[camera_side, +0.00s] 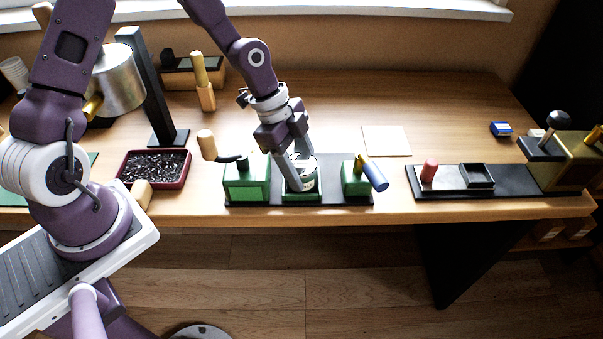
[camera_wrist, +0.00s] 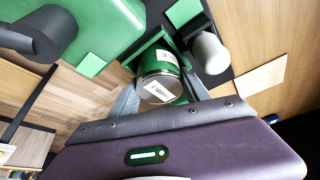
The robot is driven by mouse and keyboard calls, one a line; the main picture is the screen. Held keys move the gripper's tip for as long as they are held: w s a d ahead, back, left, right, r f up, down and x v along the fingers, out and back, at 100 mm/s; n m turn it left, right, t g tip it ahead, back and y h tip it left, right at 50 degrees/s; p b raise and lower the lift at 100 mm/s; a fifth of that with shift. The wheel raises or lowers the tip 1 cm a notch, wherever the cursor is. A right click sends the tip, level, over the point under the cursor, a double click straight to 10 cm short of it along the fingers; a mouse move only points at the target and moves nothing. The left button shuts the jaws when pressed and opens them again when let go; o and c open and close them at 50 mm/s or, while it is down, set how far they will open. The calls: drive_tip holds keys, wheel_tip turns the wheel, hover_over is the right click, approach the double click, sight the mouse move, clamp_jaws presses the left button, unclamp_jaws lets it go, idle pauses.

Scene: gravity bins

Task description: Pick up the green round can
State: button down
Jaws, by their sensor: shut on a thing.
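The green round can (camera_wrist: 159,60) has a silver lid and white labels. It stands between the two fingers of my gripper (camera_wrist: 160,88) in the wrist view, lid toward the camera. In the side view the can (camera_side: 307,180) is partly hidden behind a finger of my gripper (camera_side: 301,181). My gripper is shut on the can from above. The can is at the low green holder in the middle of a green fixture; I cannot tell whether its bottom touches the holder.
Green blocks flank the can: the left block (camera_side: 246,182) has a wooden-knobbed lever (camera_side: 207,144), the right one (camera_side: 355,184) a blue handle (camera_side: 375,174). A dark red tray (camera_side: 154,182) of small dark parts stands left. A pale square sheet (camera_side: 386,141) lies behind right.

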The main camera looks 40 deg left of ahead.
sight(301, 163)
wheel_tip(301, 163, up, 10)
drive_tip(key=shift+r, duration=0.1)
idle(0.4)
idle(0.5)
